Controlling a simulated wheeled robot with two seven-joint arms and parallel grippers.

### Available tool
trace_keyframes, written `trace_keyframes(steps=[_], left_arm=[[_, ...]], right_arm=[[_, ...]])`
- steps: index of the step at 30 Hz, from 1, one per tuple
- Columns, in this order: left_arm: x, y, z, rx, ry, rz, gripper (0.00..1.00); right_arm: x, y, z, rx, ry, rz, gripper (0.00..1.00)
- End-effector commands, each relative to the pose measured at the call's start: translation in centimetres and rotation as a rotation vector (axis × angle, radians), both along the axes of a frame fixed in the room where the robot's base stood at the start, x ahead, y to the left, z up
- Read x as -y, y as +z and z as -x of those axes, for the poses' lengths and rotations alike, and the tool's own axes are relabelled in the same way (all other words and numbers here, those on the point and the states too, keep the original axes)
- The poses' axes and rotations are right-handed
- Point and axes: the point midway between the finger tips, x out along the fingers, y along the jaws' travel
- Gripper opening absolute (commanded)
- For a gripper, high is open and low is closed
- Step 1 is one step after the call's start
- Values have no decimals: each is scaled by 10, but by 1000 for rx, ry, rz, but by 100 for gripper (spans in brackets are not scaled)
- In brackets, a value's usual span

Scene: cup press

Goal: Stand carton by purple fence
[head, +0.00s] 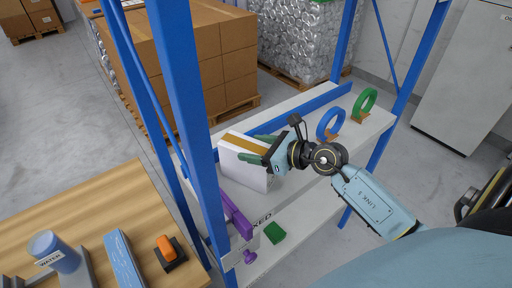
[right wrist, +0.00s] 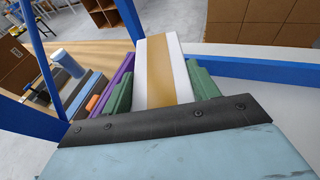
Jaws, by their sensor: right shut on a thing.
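The carton (head: 245,170) is white with a tan stripe along its top. My right gripper (head: 256,149) is shut on it, with one green finger on each side, and the carton looks upright. It also shows between the fingers in the right wrist view (right wrist: 163,75). The purple fence (head: 236,212) runs along the left end of the white shelf, just left of the carton. It also shows in the right wrist view (right wrist: 122,70), left of the left finger. A narrow gap seems to part carton and fence. I cannot tell whether the carton's base touches the shelf. My left gripper is not in view.
A blue upright (head: 194,120) stands close to the left of the fence. A green block (head: 274,233) lies near the front. A blue rail (head: 300,112) edges the shelf's back.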

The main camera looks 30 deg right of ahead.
Motion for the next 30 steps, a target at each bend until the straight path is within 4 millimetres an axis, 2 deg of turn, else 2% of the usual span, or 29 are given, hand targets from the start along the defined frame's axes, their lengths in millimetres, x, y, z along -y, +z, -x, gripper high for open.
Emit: trace_keyframes(steps=[1,2,6,18,23,30], left_arm=[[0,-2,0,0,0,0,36],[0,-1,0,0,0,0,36],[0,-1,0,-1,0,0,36],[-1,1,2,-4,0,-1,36],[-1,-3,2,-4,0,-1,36],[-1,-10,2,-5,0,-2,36]], right_arm=[[0,0,-1,5,-1,-1,0],[0,-2,0,-1,0,0,62],[0,-2,0,-1,0,0,81],[1,3,3,-2,0,1,82],[12,7,23,-3,0,3,82],[33,21,64,-4,0,2,82]])
